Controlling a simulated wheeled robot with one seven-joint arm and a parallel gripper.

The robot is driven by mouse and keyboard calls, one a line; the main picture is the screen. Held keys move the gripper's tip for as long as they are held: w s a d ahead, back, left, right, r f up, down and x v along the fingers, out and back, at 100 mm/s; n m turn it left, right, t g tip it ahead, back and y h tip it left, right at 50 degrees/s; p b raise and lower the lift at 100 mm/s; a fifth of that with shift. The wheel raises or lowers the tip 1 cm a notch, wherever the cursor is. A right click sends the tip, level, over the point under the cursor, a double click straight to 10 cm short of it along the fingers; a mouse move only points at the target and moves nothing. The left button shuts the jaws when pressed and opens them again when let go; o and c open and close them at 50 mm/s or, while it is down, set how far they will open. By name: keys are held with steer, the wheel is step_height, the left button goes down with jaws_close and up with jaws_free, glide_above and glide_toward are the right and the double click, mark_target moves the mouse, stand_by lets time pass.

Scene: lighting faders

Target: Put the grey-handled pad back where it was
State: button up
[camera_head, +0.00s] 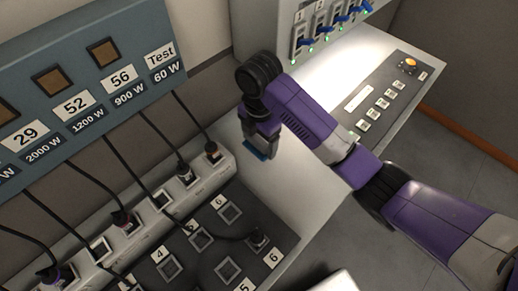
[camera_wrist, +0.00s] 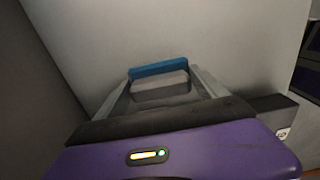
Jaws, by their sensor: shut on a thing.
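My gripper (camera_head: 263,140) points down over the pale side part of the desk, beside the dark socket panel. In the wrist view, my gripper (camera_wrist: 163,84) has its two fingers on either side of the pad's grey handle (camera_wrist: 160,88) and is shut on it. The blue part of the pad (camera_wrist: 158,68) shows beyond the handle, and as a small blue piece (camera_head: 256,153) below my fingers in the head view. I cannot tell how far the pad is above the surface.
The dark panel (camera_head: 207,268) at lower left has numbered square sockets and a plugged cable. A white socket strip (camera_head: 222,167) with black cables stands behind it. A fader box (camera_head: 268,25) with blue levers and green lights is at the top, with a button panel (camera_head: 393,90) at right.

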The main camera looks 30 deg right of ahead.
mark_target(259, 149)
steer(key=shift+f, duration=2)
steer(key=shift+f, duration=0.1)
steer(key=o, duration=1.3)
steer(key=shift+c, duration=0.2)
step_height(259, 149, up, 12)
steer(key=shift+r+p, duration=0.2)
steer(key=shift+p, duration=1.05)
steer(key=shift+s+f, duration=0.1)
